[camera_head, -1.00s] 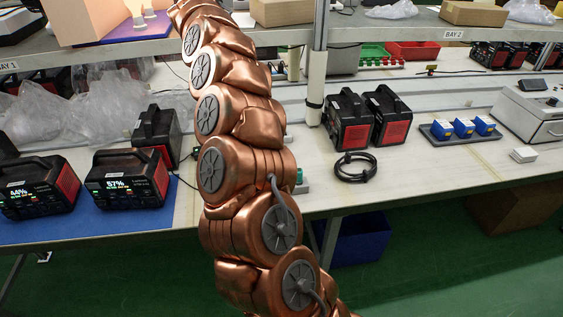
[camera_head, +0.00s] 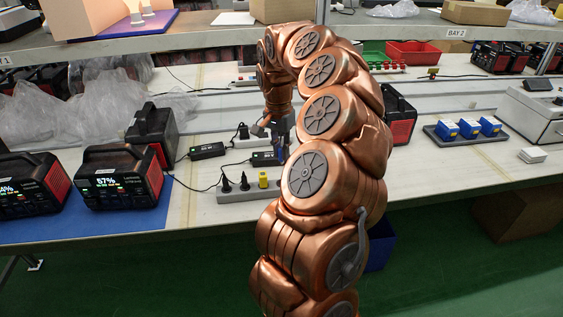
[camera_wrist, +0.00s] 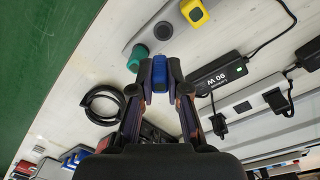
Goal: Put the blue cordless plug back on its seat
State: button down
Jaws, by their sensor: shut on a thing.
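My gripper (camera_wrist: 160,92) is shut on the blue cordless plug (camera_wrist: 159,74), which sits between the fingertips in the wrist view. In the head view my gripper (camera_head: 274,128) is above the bench, and the plug cannot be made out. A grey strip (camera_wrist: 180,28) lies just beyond the fingertips. The held plug appears apart from the strip.
A black 90 W adapter (camera_wrist: 222,75) and a white power strip (camera_wrist: 260,115) lie right of my gripper in the wrist view. Power stations (camera_head: 120,176) stand left; a tray (camera_head: 440,139) with blue blocks stands right.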

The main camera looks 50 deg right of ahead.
jog(key=shift+s+a+f+m+t+b, duration=0.15)
jog(key=shift+f+m+t+b, duration=0.3)
jog(key=shift+f, duration=0.45)
jog(key=shift+f+b, duration=0.5)
jog(key=shift+f, duration=2.2)
jog(key=shift+f+b, duration=0.55)
jog(key=shift+b, duration=0.15)
jog(key=shift+b, duration=0.55)
jog(key=c, duration=1.1)
grip_release()
notch_tip(320, 180, up, 12)
jog(key=shift+f, duration=0.1)
